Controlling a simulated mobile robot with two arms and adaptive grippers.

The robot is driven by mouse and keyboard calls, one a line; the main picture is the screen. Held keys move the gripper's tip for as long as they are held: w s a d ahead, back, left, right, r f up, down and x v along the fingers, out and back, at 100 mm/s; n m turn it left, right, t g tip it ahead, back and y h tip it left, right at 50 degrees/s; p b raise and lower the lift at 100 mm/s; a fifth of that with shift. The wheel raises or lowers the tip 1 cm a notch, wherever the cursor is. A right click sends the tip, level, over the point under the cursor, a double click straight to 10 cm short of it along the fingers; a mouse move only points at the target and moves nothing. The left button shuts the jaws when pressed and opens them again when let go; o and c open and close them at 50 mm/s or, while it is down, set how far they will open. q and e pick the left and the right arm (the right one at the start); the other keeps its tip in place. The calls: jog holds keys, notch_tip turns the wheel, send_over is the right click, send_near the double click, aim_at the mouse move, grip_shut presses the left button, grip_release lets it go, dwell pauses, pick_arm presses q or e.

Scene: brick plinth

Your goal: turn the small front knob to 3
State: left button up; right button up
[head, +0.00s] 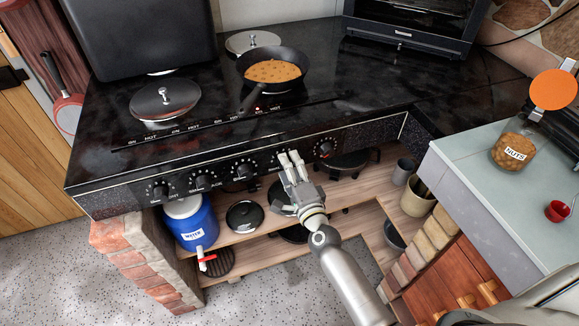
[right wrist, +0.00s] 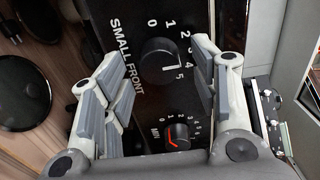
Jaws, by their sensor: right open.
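The small front knob (right wrist: 160,60) is a round black knob beside the "SMALL FRONT" label (right wrist: 127,55) in the right wrist view. In the head view the knob is mostly hidden behind my right gripper (head: 289,156), which reaches up to the stove's front panel (head: 375,130). In the right wrist view my right gripper (right wrist: 158,60) is open, with a finger on each side of the knob. Gaps show between the fingers and the knob. My left gripper is not in view.
A red-marked knob (right wrist: 177,135) is beside the small front knob; other knobs (head: 203,181) line the panel. A pan (head: 273,72) with food stands on the stove top. Below are a wooden shelf with lids (head: 244,216) and a blue water container (head: 191,222). A counter (head: 475,165) stands right.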

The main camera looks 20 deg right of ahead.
jog(key=s, duration=1.1)
jog(key=shift+s+d, duration=0.2)
jog(key=shift+s, duration=0.05)
jog(key=s+a+f+n+g+y, duration=0.1)
jog(key=s+f+n+g, duration=0.35)
jog(key=f, duration=0.95)
jog(key=s+f+n+g, duration=0.3)
jog(key=s+f+n, duration=0.3)
jog(key=f, duration=0.8)
jog(key=s+d+f+n+g, duration=0.2)
jog(key=s+f, duration=0.4)
jog(key=s, duration=0.3)
jog(key=s+d+f+n+g+h, duration=0.1)
jog(key=s+f+n+g, duration=0.3)
jog(key=s, duration=0.6)
jog(key=s+d+f+n+g, duration=0.3)
jog(key=s+f, duration=0.6)
jog(key=shift+s+d+n+h, duration=0.2)
jog(key=shift+s+n+h, duration=0.1)
jog(key=shift+n, duration=0.05)
jog(key=shift+g, duration=0.25)
